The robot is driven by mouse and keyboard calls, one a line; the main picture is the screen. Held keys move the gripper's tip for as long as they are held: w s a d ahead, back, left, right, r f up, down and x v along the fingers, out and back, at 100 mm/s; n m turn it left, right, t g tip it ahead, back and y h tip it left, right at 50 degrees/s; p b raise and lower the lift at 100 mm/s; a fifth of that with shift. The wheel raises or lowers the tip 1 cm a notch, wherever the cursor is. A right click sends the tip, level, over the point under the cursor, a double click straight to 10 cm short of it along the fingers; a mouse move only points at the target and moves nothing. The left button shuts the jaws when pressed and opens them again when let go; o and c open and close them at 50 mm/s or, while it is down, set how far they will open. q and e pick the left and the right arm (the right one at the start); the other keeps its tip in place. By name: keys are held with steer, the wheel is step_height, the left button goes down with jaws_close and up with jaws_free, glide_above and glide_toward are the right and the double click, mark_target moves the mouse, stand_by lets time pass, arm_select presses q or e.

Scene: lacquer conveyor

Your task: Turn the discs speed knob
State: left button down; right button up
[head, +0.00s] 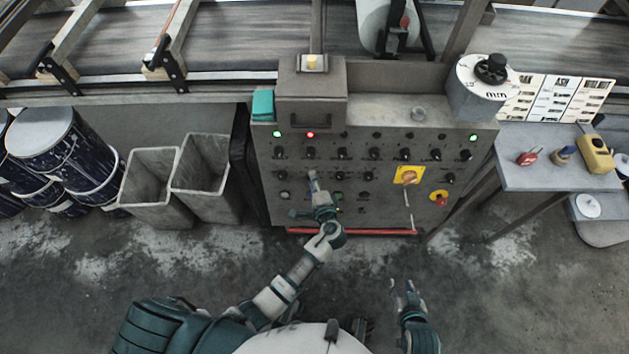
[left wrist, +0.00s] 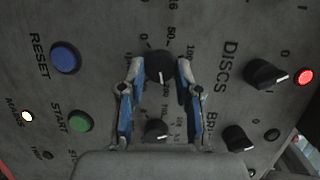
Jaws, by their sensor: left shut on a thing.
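The discs speed knob, a black round knob (left wrist: 160,64) with a printed number scale around it, is in the left wrist view, upper middle. The word DISCS is printed to its right. My left gripper (left wrist: 159,72) has its two blue-lined fingers on either side of this knob and is shut on it. In the head view my left gripper (head: 313,181) is at the front of the grey control panel (head: 350,112) and hides the knob. My right gripper (head: 404,289) is low in the head view, away from the panel, with its fingers apart and empty.
Close around the left gripper are a smaller dial knob (left wrist: 156,130), a black switch by DISCS (left wrist: 265,73), a blue reset button (left wrist: 65,57) and a green start button (left wrist: 80,121). Grey bins (head: 205,170) stand left of the panel; a side table (head: 545,172) stands right.

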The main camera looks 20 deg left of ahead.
arm_select(q)
steer(key=shift+a, duration=0.3)
steer(key=c, duration=0.8)
jaws_free()
steer(key=shift+f, duration=0.1)
steer(key=v, duration=1.1)
steer(key=shift+s+d, duration=0.2)
steer(key=shift+s, duration=0.15)
